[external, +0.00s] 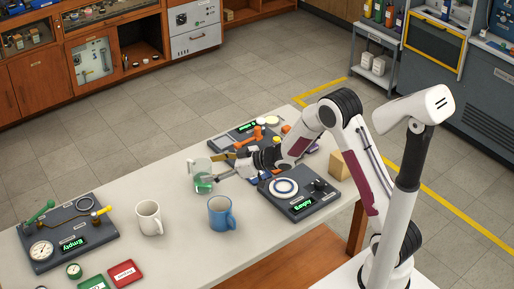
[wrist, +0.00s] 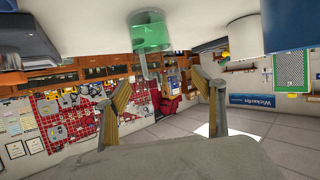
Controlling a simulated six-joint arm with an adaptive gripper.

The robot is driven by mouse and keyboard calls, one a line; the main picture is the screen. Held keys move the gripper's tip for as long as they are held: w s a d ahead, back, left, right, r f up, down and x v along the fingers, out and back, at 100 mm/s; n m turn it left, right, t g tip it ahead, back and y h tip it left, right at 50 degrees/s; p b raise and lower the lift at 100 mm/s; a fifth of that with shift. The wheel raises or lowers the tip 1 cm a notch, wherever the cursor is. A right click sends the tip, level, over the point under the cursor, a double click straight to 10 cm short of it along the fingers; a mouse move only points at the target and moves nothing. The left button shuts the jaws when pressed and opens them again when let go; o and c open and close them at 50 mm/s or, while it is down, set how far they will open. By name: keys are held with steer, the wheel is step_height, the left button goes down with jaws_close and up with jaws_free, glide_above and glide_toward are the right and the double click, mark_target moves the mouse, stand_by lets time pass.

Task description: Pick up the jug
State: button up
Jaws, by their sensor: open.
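The jug (external: 202,176) is clear with green liquid in the bottom and stands on the white bench. My gripper (external: 219,166) is just right of it, reaching in low and level with its fingers spread. In the wrist view, which looks upside down, the jug (wrist: 150,33) hangs at the top centre with its handle turned toward my gripper. My two fingers (wrist: 160,95) are apart on either side with nothing held between them. The handle lies roughly in line with the gap. I cannot tell whether a finger touches the jug.
A white mug (external: 149,218) and a blue mug (external: 221,213) stand in front of the jug. A dark panel with a white ring (external: 285,188) is below my forearm. Another panel (external: 68,234) is at left. The bench left of the jug is clear.

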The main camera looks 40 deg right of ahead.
mark_target(201, 168)
steer(key=shift+w+a+f, duration=0.2)
steer(key=shift+w+f, duration=0.1)
steer(key=shift+w, duration=0.2)
steer(key=shift+w+a+f, duration=0.2)
steer(key=shift+w+f, duration=0.05)
steer(key=shift+w, duration=0.2)
steer(key=shift+x, duration=1.45)
steer(key=shift+d, duration=0.1)
steer(key=shift+c, duration=0.4)
steer(key=shift+w, duration=0.1)
steer(key=c, duration=1.3)
steer(key=shift+r, duration=0.35)
steer(key=shift+c, duration=0.2)
step_height(201, 168, up, 9)
steer(key=shift+r, duration=0.2)
